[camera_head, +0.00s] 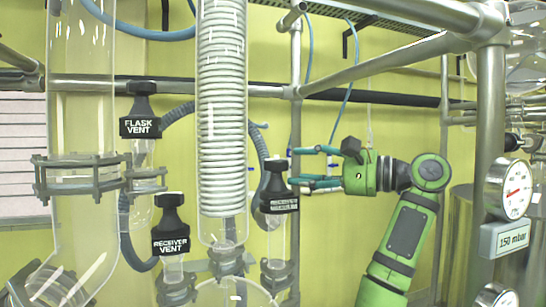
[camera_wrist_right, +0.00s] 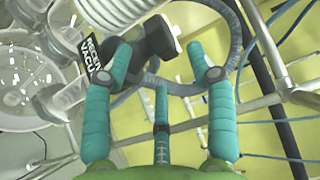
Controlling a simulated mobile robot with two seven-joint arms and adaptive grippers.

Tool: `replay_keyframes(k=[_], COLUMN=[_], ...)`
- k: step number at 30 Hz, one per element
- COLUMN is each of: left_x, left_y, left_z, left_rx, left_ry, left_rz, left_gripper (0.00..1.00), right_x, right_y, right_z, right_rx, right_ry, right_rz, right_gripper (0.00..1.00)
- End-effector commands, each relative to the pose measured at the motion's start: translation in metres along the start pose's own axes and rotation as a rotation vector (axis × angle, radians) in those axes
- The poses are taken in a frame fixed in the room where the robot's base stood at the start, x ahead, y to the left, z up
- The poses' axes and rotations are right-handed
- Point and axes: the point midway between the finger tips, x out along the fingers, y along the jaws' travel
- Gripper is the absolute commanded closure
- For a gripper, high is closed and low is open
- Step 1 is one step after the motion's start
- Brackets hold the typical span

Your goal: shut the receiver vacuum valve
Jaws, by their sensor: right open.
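The receiver vacuum valve (camera_head: 279,197) is a black knob with a label plate, on a glass fitting right of the coiled condenser. Its label is too small to read in the head view. In the right wrist view the black valve (camera_wrist_right: 158,38) lies just beyond the fingertips, its label (camera_wrist_right: 96,66) partly covered by a finger. My right gripper (camera_head: 298,167) is green with teal fingers and comes from the right at about the knob's height. It also shows in the wrist view (camera_wrist_right: 160,62), with its fingers spread and nothing between them. My left gripper is out of view.
The flask vent valve (camera_head: 140,117) and receiver vent valve (camera_head: 170,232) stand left of the coiled condenser (camera_head: 222,110). A grey hose (camera_head: 262,150) runs close behind the vacuum valve. A steel post (camera_head: 295,75) stands near my fingers. A pressure gauge (camera_head: 514,190) is at right.

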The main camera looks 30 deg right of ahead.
Motion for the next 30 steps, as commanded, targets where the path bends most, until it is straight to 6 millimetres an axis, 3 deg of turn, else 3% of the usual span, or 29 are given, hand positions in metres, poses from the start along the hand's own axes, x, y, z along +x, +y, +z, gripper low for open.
replay_keyframes(k=[6, 12, 23, 27, 30], left_x=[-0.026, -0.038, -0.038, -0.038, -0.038], left_y=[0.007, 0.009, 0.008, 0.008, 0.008], left_z=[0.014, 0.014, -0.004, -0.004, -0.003], left_rx=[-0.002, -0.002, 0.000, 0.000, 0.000], left_ry=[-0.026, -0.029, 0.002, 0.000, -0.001], left_rz=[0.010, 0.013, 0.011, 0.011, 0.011], left_gripper=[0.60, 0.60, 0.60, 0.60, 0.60], right_x=[0.035, 0.059, 0.064, 0.064, 0.064], right_y=[-0.004, -0.003, 0.000, 0.000, 0.000], right_z=[0.001, 0.001, 0.000, 0.000, 0.000], right_rx=[0.002, -0.001, -0.003, -0.003, -0.003], right_ry=[-0.003, -0.002, 0.001, 0.001, 0.001], right_rz=[0.000, -0.001, -0.002, -0.003, -0.003], right_gripper=[0.43, 0.43, 0.43, 0.99, 1.00])
